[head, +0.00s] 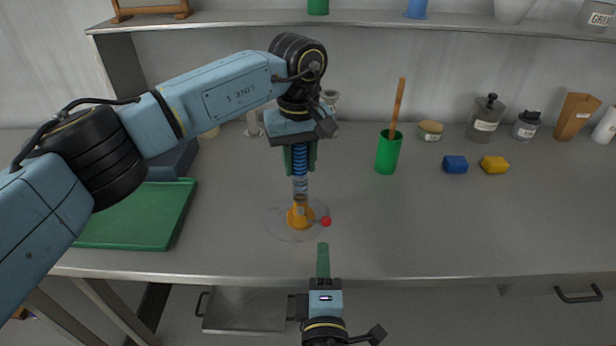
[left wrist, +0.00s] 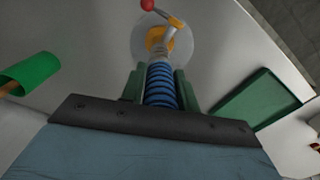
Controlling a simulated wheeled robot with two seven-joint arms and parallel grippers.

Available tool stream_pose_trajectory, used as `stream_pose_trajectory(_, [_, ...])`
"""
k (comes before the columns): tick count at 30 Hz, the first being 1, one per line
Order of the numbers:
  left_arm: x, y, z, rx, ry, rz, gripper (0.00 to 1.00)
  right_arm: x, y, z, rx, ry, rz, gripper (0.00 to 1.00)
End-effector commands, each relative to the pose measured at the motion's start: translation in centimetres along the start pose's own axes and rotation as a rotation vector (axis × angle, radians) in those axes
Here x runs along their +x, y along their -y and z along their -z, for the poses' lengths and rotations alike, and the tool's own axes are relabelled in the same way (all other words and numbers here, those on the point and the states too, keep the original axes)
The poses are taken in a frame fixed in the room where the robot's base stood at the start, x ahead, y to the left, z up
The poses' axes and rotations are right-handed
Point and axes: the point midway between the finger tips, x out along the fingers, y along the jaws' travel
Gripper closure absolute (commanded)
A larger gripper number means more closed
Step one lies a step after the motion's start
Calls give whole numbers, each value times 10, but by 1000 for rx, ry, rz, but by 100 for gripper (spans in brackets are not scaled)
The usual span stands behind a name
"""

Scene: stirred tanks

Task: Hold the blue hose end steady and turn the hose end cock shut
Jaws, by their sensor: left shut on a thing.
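The blue ribbed hose end (head: 300,160) stands upright, and it also shows in the left wrist view (left wrist: 160,84). My left gripper (head: 300,163) is shut on it from above, with a green finger on each side. Below the hose is a grey fitting and the orange hose end cock (head: 300,216). Its lever ends in a red knob (head: 326,221), sticking out to the right in the head view; the knob is at the top of the left wrist view (left wrist: 147,4). My right gripper (head: 323,260) is in front of the cock, apart from it; its fingers appear edge-on as one green strip.
A clear round dish (head: 278,231) lies under the cock. A green tray (head: 150,222) is at the left, a green cup (head: 387,155) with a wooden handle to the right. Blue (head: 455,164) and yellow (head: 494,165) blocks lie farther right. The bench's front right is clear.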

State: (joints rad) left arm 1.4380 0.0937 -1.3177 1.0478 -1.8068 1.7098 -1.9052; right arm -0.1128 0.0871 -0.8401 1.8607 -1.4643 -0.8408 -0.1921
Motion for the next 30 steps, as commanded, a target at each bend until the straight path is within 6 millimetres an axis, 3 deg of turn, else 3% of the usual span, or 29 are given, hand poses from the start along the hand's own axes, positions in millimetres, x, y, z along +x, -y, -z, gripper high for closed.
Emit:
stream_pose_trajectory(1, [0, 0, 0, 0, 0, -1, 95, 0, 0, 0, 0, 0, 0, 65])
stream_pose_trajectory(2, [0, 0, 0, 0, 0, -1, 68, 0, 0, 0, 0, 0, 0, 65])
stream_pose_trajectory(8, [0, 0, 0, 0, 0, 0, 44, 0, 0, 0, 0, 0, 0, 65])
stream_pose_trajectory(19, [-9, 0, 0, 0, -3, -1, 44, 0, 0, 0, 0, 0, 0, 65])
stream_pose_trajectory(30, [-82, -1, 0, 0, -4, -1, 44, 0, 0, 0, 0, 0, 0, 65])
